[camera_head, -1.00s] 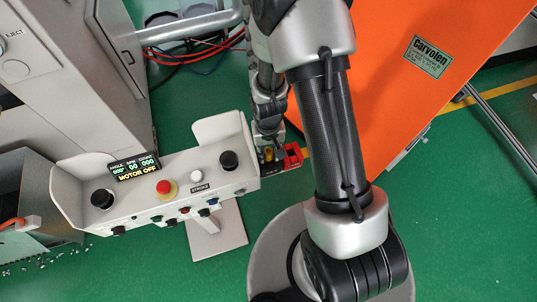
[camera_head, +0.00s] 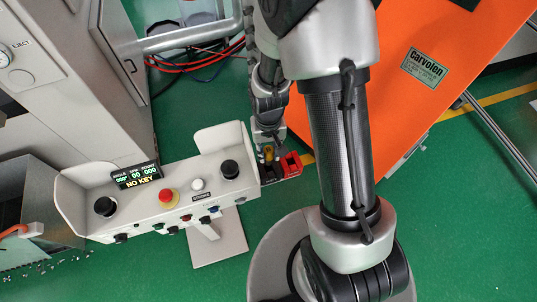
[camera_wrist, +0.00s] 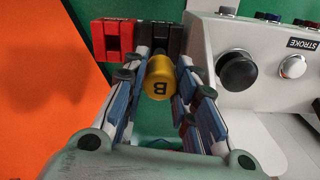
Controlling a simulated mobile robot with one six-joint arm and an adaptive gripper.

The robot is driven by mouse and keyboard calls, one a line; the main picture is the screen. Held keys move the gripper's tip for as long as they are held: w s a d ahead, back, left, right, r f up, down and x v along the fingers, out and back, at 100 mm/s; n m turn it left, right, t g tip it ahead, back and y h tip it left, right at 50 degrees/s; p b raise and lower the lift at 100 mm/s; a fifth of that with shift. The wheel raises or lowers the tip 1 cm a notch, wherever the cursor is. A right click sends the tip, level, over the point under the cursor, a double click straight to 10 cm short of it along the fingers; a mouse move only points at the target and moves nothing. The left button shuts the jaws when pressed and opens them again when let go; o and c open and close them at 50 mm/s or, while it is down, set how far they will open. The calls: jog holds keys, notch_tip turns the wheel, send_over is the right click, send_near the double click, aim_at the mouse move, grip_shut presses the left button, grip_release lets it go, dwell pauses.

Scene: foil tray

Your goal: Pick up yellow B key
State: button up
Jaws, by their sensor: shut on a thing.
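The yellow B key (camera_wrist: 160,82) is a small yellow cylinder with a black letter B on its end. In the wrist view it sits between the two fingers of my gripper (camera_wrist: 160,88), which is shut on it. In the head view the key (camera_head: 269,153) shows as a small yellow spot under my gripper (camera_head: 268,146), near the right end of the control panel (camera_head: 180,204). A black holder (camera_wrist: 161,37) lies just behind the key in the wrist view. I cannot tell whether there is a gap between them. The panel's display (camera_head: 137,176) reads NO KEY.
A red block (camera_wrist: 112,39) stands beside the black holder. A black button (camera_wrist: 238,70) on the panel is close to my right finger. An orange machine panel (camera_head: 425,60) stands to the right in the head view. Green floor lies below.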

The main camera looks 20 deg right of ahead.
notch_tip(320, 180, up, 19)
jog(key=p, duration=0.7)
jog(key=shift+p, duration=0.3)
